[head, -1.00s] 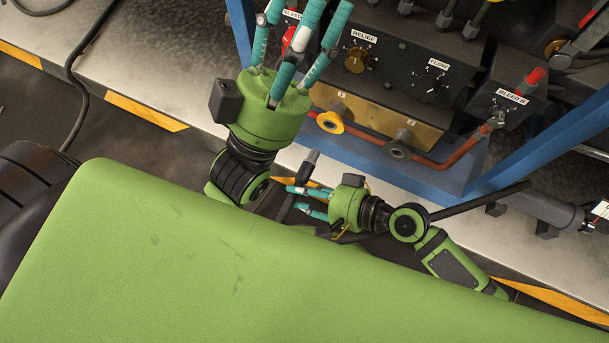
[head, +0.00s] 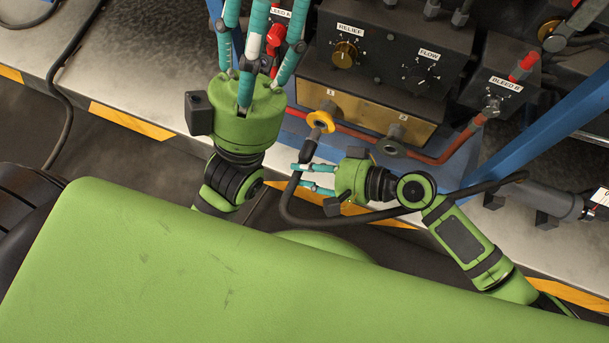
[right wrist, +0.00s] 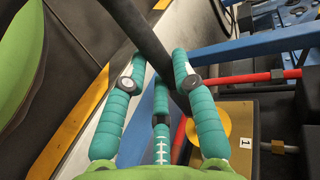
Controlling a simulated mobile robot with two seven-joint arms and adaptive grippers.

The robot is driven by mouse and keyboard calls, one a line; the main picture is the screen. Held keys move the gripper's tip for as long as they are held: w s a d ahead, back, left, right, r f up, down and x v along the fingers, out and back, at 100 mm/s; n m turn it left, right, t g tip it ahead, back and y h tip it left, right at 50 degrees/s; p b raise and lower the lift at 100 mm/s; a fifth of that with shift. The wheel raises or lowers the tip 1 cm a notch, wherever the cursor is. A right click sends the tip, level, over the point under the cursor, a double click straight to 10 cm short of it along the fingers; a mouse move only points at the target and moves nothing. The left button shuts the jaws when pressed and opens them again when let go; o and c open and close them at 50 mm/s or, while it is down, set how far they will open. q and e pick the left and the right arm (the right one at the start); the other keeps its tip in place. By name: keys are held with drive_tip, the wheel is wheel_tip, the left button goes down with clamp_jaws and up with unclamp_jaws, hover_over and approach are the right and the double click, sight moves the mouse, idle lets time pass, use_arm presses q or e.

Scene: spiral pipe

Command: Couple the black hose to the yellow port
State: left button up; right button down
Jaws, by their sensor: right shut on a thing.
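The black hose (head: 287,202) is held by my right gripper (head: 299,178), whose teal fingers are shut on it near its end. The hose's grey end fitting (head: 318,124) points up at the yellow port (head: 314,116) under label 1 and overlaps its ring. I cannot tell whether it touches or enters. In the right wrist view the hose (right wrist: 150,40) passes between the fingers, and the yellow port (right wrist: 206,128) is partly hidden behind a finger.
A grey port (head: 391,147) under label 2 sits right of the yellow one, on the brass block (head: 365,112). A red pipe (head: 445,155) runs beneath it. A blue frame post (head: 560,120) stands at right. The hose loops below my right gripper and behind its wrist.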

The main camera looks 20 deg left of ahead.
idle(0.5)
drive_tip(key=shift+w+d+b, duration=0.2)
drive_tip(key=shift+w+b, duration=0.85)
drive_tip(key=shift+w, duration=1.2)
drive_tip(key=shift+w+d+r+p, duration=0.15)
drive_tip(key=shift+w+p, duration=0.15)
drive_tip(key=shift+w, duration=0.15)
idle(1.5)
drive_tip(key=c, duration=1.2)
unclamp_jaws()
drive_tip(key=shift+c, duration=0.2)
drive_tip(key=o, duration=0.3)
drive_tip(key=shift+s, duration=0.15)
drive_tip(key=v, duration=1.2)
